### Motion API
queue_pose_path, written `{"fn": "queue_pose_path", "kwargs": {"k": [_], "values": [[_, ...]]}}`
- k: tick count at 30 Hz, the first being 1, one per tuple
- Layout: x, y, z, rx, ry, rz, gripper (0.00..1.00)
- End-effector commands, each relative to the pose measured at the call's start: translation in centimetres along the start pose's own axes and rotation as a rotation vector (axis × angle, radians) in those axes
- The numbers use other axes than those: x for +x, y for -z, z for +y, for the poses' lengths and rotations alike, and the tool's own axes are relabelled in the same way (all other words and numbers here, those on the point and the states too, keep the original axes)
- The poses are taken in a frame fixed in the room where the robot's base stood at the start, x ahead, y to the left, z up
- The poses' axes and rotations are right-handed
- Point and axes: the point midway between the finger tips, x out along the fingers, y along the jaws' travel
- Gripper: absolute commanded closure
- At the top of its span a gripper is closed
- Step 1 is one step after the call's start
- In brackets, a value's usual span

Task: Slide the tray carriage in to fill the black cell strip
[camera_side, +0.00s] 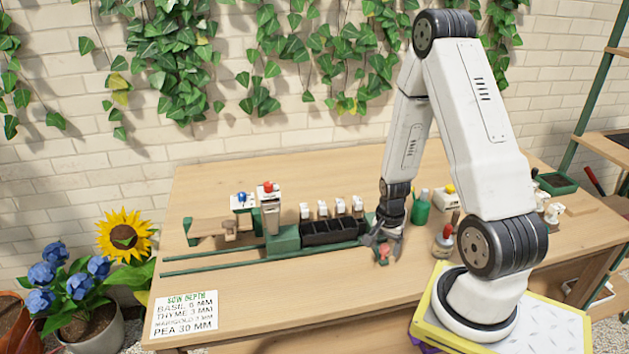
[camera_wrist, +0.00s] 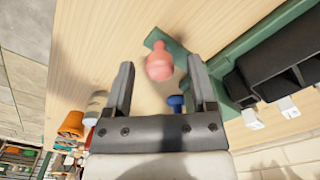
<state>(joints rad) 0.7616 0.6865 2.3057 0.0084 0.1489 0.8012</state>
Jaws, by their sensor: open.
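The black cell strip (camera_side: 330,232) sits on the green rails (camera_side: 225,264), right of a green block with a white-topped post (camera_side: 270,212). White tags stand along its back edge. In the wrist view the strip (camera_wrist: 280,68) shows at the right beside a green carriage bar (camera_wrist: 235,62). A pink-red knob (camera_wrist: 159,63) stands at the end of a green arm; it also shows in the side view (camera_side: 384,252). My gripper (camera_wrist: 160,78) is open, with the knob between its fingertips and a gap on both sides. In the side view my gripper (camera_side: 383,240) is at the strip's right end.
A blue-topped piece (camera_wrist: 176,102) shows between my fingers. A sow-depth sign (camera_side: 184,314) lies front left. The table front between is clear.

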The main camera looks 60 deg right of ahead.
Motion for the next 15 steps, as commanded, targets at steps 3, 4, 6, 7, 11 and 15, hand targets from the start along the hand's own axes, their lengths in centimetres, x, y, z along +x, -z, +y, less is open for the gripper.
{"fn": "queue_pose_path", "kwargs": {"k": [3,4,6,7,11,15], "values": [[0.17,0.00,0.00,0.000,0.000,0.000,0.27],[0.18,0.00,0.00,0.000,0.000,0.000,0.27],[0.18,0.00,0.00,0.000,0.000,0.000,0.27],[0.17,0.00,0.00,0.000,0.000,0.000,0.27],[0.16,0.00,0.00,0.000,0.000,0.000,0.37],[0.16,0.00,0.01,0.000,0.000,0.000,0.81]]}}
